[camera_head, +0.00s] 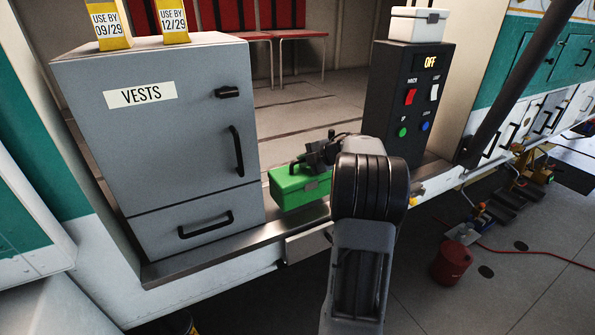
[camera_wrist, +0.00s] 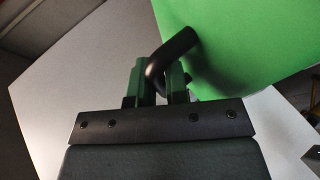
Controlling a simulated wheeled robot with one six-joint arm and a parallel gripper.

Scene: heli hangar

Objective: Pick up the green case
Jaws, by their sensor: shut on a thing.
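The green case (camera_head: 300,190) is at the helicopter's doorway, between the grey vests cabinet and the black control box. In the wrist view, the green case (camera_wrist: 245,40) fills the upper right, with its dark handle (camera_wrist: 176,50) between my fingers. My gripper (camera_head: 318,155) is above the case and shut on the handle. My gripper (camera_wrist: 158,80) also shows in the wrist view. The case looks slightly tilted in the head view. I cannot tell whether its underside touches the sill. My arm hides part of the case's right side.
The grey vests cabinet (camera_head: 190,140) stands close to the left of the case. The black control box (camera_head: 411,100) reads OFF and bears a white box (camera_head: 418,25). Red seats (camera_head: 265,20) are behind, with clear cabin floor before them. A red canister (camera_head: 451,262) stands outside at right.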

